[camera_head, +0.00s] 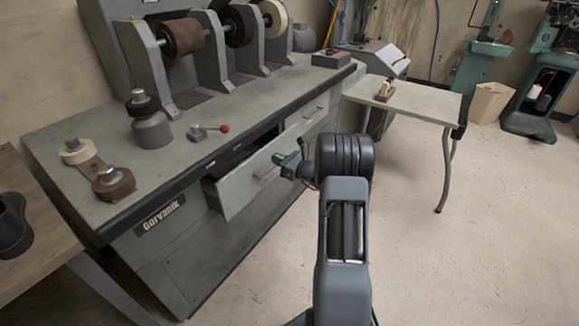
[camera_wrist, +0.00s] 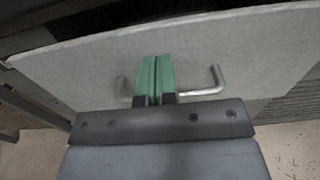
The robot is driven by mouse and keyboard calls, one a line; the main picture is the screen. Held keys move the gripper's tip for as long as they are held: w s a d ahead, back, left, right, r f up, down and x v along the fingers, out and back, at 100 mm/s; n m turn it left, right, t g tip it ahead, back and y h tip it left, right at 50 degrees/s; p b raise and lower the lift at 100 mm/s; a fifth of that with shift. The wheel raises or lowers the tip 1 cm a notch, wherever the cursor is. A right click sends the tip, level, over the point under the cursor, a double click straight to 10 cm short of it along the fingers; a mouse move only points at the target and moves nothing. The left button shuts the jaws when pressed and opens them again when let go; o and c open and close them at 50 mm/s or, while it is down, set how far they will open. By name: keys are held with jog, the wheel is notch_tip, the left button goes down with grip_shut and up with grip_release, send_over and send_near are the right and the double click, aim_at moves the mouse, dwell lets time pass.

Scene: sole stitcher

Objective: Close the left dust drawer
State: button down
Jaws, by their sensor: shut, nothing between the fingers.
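The left dust drawer (camera_head: 240,182) is a grey drawer under the long grey bench, pulled part way out, with a dark gap behind its front. Its front panel (camera_wrist: 230,52) fills much of the wrist view. A silver bar handle (camera_wrist: 206,91) runs across the panel, and it also shows in the head view (camera_head: 266,173). My gripper (camera_wrist: 157,62) has green fingers pressed together with nothing between them. The fingers lie across the middle of the handle in the wrist view, close to the panel. I cannot tell whether they touch it. The gripper also shows in the head view (camera_head: 281,158).
A second drawer (camera_head: 314,110) to the right looks shut. The bench top (camera_head: 90,140) carries a red-knobbed lever (camera_head: 208,131) and several grinding wheels. A small side table (camera_head: 410,100) stands at the right. The floor (camera_head: 480,240) at the right is clear.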

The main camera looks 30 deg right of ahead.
aim_at(265, 153)
jog(key=shift+x, duration=1.7)
